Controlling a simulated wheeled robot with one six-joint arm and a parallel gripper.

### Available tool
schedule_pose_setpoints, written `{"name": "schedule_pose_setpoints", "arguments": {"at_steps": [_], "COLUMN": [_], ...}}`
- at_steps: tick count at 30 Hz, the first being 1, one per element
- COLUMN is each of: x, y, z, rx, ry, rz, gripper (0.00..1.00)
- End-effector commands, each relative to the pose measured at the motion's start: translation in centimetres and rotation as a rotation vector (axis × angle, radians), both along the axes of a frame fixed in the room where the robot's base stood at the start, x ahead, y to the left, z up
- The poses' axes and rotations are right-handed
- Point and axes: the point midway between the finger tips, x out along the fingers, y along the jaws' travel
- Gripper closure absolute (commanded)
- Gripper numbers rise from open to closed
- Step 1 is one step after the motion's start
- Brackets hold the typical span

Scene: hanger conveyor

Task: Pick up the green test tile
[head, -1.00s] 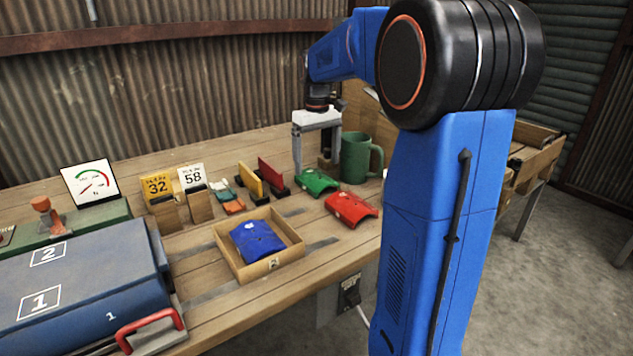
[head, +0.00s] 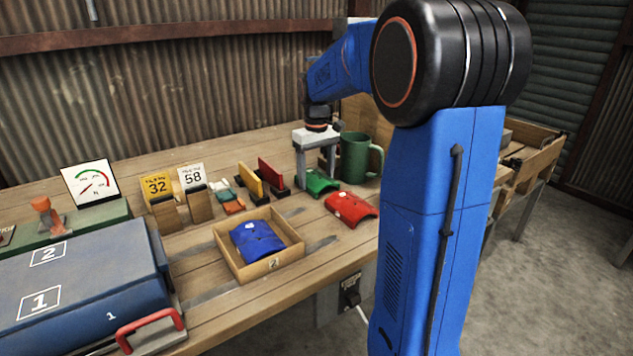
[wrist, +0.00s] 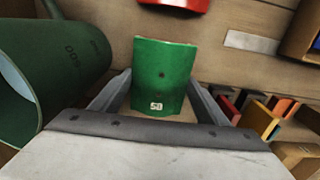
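The green test tile (head: 320,183) is a curved green piece lying on the wooden table, just left of the green mug. In the wrist view the tile (wrist: 163,78) lies between and beyond the two fingers, with a small white label on its near end. My gripper (head: 317,172) points down over the tile. In the wrist view my gripper (wrist: 160,92) is open, with a finger on each side of the tile. A gap shows on both sides, and I cannot tell whether either finger touches it.
The green mug (head: 357,158) stands close on the right. A red tile (head: 351,207) lies in front. A wooden tray (head: 281,262) holds a blue tile (head: 256,241). Upright red and yellow plates (head: 251,184) stand to the left.

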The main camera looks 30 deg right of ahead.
Motion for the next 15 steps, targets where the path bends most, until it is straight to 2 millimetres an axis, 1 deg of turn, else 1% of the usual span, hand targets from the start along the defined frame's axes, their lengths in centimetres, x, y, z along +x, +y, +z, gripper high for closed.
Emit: {"name": "schedule_pose_setpoints", "arguments": {"at_steps": [8, 11, 15], "x": [0.0, 0.1, 0.1], "y": [0.0, 0.0, 0.0], "z": [0.3, 1.1, 3.4], "rx": [0.0, -0.001, -0.001], "ry": [-0.001, -0.002, -0.004], "rz": [0.0, 0.0, 0.0], "gripper": [0.6, 0.6, 0.6]}}
